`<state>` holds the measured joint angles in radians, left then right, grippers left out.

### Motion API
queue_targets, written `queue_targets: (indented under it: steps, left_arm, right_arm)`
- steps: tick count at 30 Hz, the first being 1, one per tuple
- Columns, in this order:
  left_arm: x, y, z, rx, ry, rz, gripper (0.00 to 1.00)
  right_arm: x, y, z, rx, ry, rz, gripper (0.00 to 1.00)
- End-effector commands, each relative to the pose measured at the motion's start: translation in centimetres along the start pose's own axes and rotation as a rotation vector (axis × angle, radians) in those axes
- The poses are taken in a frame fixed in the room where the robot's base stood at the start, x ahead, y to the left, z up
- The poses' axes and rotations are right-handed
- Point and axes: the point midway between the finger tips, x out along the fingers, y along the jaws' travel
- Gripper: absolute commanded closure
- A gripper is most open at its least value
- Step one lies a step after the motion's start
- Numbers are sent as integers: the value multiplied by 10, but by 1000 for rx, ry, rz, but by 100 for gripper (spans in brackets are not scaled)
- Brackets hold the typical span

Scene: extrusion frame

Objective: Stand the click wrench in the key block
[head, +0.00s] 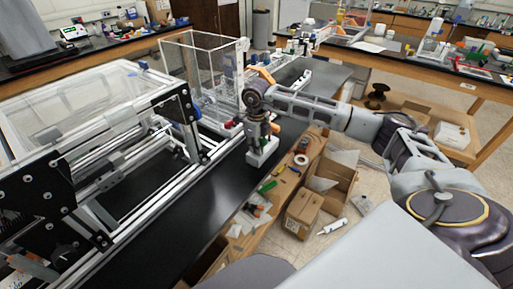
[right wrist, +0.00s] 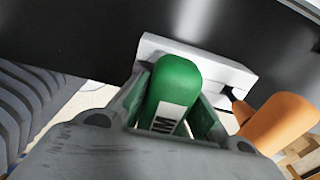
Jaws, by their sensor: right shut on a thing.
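My right gripper (head: 260,142) is over the black bench, pointing down at the white key block (head: 263,157). In the right wrist view its fingers (right wrist: 172,105) are shut on a green handle (right wrist: 178,85) with a pale label, which I take for the click wrench. The white key block (right wrist: 215,72) shows just beyond the green handle. The handle hides part of the block, and I cannot tell whether the wrench's lower end is in it. My left gripper is not in view.
An orange handle (right wrist: 278,122) with a dark shaft is at the block's right end in the wrist view. The extrusion frame (head: 95,160) fills the left. A clear box (head: 205,75) stands behind. Cardboard boxes (head: 303,210) are beside the bench. Black bench top (head: 190,235) in front is free.

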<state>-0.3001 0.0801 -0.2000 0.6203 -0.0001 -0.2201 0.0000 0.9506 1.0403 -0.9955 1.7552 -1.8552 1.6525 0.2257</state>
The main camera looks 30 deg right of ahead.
Motion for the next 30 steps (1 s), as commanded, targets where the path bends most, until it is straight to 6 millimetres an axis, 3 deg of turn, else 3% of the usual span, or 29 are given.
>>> queue_targets:
  steps: [6,13,30]
  left_arm:
    - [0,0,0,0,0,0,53]
    - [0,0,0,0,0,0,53]
    - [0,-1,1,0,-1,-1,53]
  right_arm:
    - [0,0,0,0,-1,0,100]
    - [0,0,0,1,-1,-1,67]
    - [-4,0,0,0,-1,0,66]
